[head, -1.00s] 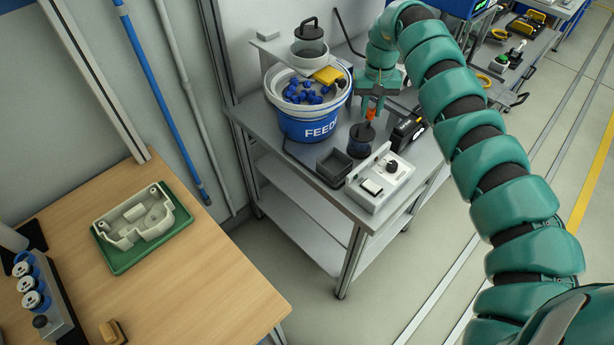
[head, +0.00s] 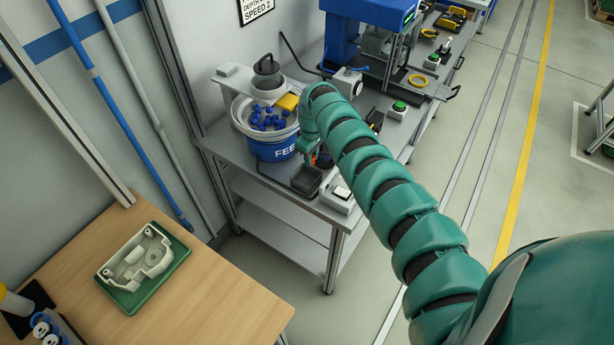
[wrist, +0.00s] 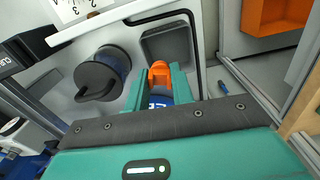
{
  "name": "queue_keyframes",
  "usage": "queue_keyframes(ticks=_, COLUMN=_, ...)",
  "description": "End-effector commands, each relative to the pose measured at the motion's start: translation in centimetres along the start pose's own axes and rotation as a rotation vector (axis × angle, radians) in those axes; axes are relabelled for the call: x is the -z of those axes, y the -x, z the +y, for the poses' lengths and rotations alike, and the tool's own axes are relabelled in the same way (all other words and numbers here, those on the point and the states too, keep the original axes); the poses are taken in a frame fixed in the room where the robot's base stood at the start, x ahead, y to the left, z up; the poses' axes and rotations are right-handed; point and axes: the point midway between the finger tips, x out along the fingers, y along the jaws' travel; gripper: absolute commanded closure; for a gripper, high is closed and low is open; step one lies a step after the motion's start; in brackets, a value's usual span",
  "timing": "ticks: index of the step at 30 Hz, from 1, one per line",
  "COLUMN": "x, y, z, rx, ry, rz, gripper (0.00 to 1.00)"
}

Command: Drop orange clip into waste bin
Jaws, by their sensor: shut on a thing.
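My gripper (head: 309,152) is over the grey bench in the head view. In the wrist view my gripper (wrist: 159,84) is shut on the orange clip (wrist: 160,74), which sits between the two green fingers. The clip shows as a small orange spot in the head view (head: 313,160). A dark square open bin (wrist: 166,42) lies just past the fingertips in the wrist view and stands on the bench in the head view (head: 307,181). It looks empty. I cannot tell for sure that it is the waste bin.
A dark round jar with a handle (wrist: 103,74) stands left of the fingers in the wrist view. The blue feeder bucket (head: 270,148) is left of my gripper. A white switch box (head: 338,196) is right of the square bin. A wooden table (head: 215,285) is at front left.

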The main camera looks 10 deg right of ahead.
Motion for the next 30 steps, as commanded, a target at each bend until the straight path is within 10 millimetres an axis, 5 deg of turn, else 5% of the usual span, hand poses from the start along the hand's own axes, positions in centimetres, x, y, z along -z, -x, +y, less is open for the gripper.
queue_keyframes(ticks=18, x=-0.1, y=-5.7, z=0.0, rx=0.001, ry=0.0, rz=0.001, gripper=0.97)
queue_keyframes(ticks=29, x=-0.1, y=-6.0, z=0.0, rx=0.001, ry=0.0, rz=0.001, gripper=0.97)
queue_keyframes(ticks=30, x=-0.1, y=-6.0, z=0.0, rx=0.001, ry=0.0, rz=0.001, gripper=0.75)
